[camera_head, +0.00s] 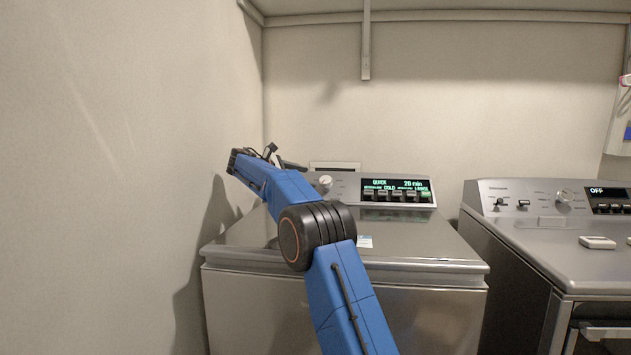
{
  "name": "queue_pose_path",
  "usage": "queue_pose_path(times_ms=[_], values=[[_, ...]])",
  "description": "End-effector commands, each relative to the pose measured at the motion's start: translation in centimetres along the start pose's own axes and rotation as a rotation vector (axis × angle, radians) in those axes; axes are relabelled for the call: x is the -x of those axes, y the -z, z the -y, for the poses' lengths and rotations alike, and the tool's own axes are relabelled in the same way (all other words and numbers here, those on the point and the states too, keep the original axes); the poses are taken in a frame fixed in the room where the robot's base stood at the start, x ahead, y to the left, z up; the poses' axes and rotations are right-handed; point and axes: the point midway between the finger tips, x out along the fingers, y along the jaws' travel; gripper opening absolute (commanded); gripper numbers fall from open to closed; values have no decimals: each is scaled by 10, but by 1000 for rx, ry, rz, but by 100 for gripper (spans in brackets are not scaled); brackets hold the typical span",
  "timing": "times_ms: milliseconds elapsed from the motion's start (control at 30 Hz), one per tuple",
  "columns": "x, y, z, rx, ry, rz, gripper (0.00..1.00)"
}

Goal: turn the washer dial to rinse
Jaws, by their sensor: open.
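The topload washer (430,238) stands in the middle, its lid shut. Its back panel carries a round light-coloured dial (325,182) left of a lit display (396,189). The display reads QUICK, 20 min and COLD; other small words are hard to read. My blue arm reaches over the washer from the front. My gripper (292,166) is small and dark, at the arm's far end, up and left of the dial and apart from it in the picture. It is open with nothing seen in it; the arm partly hides its fingers.
A second machine (520,235) with its own knob and a display reading OFF stands on the right. A small light box (597,242) lies on it. A wall (130,170) is close on the left. A shelf bracket (366,40) hangs above.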

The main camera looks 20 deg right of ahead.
Motion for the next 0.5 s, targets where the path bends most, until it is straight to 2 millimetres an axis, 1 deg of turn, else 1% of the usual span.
queue_pose_path(times_ms=[33, 100, 233, 333, 500], values=[[11, 0, 0, 0, -1, -1, 60], [24, 1, 0, 0, -2, -1, 60], [44, 0, 0, 0, -1, -1, 60], [55, 0, 0, 0, 0, 0, 60], [64, 0, 0, 0, 1, 1, 60]])
